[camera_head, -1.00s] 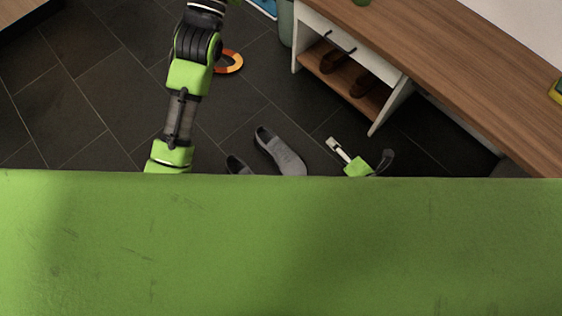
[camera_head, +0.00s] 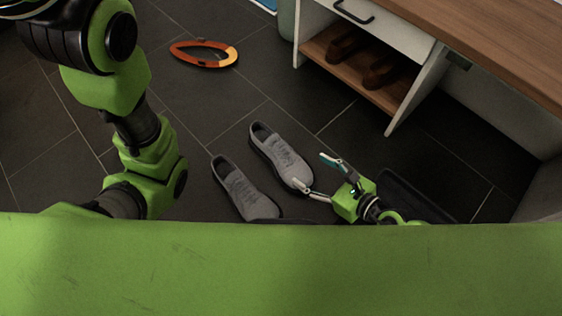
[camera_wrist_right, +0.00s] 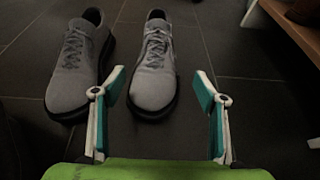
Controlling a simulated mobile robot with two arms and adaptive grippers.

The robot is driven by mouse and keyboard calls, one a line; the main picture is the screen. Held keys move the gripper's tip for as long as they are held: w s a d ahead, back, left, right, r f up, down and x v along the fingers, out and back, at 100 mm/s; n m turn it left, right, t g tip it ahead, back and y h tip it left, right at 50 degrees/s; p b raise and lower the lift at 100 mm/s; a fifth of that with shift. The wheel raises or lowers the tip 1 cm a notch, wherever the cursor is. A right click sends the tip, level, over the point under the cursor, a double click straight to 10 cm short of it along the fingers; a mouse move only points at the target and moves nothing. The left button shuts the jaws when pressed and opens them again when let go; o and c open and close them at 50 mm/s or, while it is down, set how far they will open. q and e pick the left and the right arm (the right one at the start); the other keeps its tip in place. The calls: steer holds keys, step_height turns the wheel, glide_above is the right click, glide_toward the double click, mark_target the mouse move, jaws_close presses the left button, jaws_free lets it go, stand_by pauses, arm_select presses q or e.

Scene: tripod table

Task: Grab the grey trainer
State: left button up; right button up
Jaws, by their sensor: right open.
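Two grey trainers with dark soles stand side by side on the dark tiled floor. In the head view one trainer (camera_head: 280,157) is nearer my right gripper and the other trainer (camera_head: 242,187) lies to its left. My right gripper (camera_head: 310,171) is open and empty, at the toe end of the nearer trainer, with one fingertip overlapping its toe. In the right wrist view, the right-hand trainer (camera_wrist_right: 154,70) is ahead between the open fingers (camera_wrist_right: 160,80); the left-hand trainer (camera_wrist_right: 78,70) is outside the left finger. My left arm shows, but its gripper is hidden.
A white shoe cabinet (camera_head: 404,103) with a wooden top stands at the right, with brown shoes (camera_head: 380,75) on its lower shelf. An orange ring-shaped object (camera_head: 204,62) lies on the floor beyond the trainers. My green body covers the bottom of the head view.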

mark_target(293, 161)
steer(key=x, duration=0.8)
steer(key=shift+w+a+b, duration=0.15)
steer(key=shift+a+b, duration=0.05)
steer(key=shift+b, duration=0.1)
steer(key=b+x, duration=0.1)
steer(key=x, duration=0.4)
steer(key=shift+a+r, duration=0.15)
steer(key=shift+a, duration=0.1)
steer(key=shift+r, duration=0.15)
steer(key=c, duration=1.6)
